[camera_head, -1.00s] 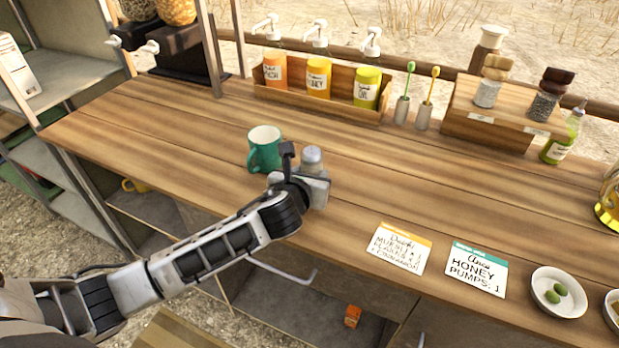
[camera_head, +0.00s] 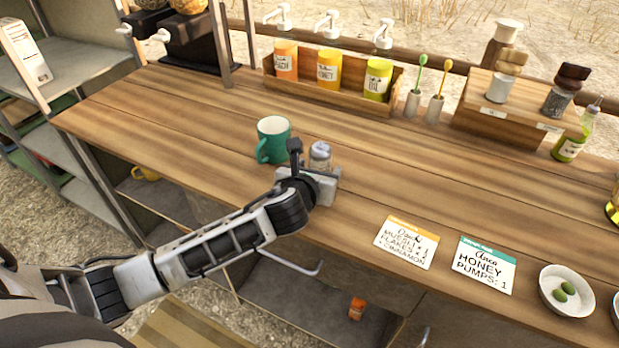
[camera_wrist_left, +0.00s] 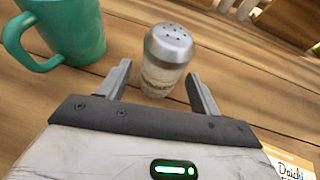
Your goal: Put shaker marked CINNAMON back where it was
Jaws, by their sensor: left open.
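A shaker (camera_head: 320,157) with a perforated metal lid stands upright on the wooden counter. The marking on it cannot be read. My left gripper (camera_head: 318,172) is low over the counter with its fingers open around the shaker. In the left wrist view the shaker (camera_wrist_left: 167,62) stands between the two fingertips (camera_wrist_left: 160,88), with a gap visible at the right finger. A teal mug (camera_head: 273,140) stands just left of the shaker; it also shows in the left wrist view (camera_wrist_left: 72,30). My right gripper is not in view.
A wooden riser (camera_head: 503,115) at back right carries two shakers with wooden tops. A wooden rack (camera_head: 393,95) holds several labelled bottles. Two order cards (camera_head: 405,243) and a white bowl (camera_head: 553,279) lie toward front right. The counter's middle is clear.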

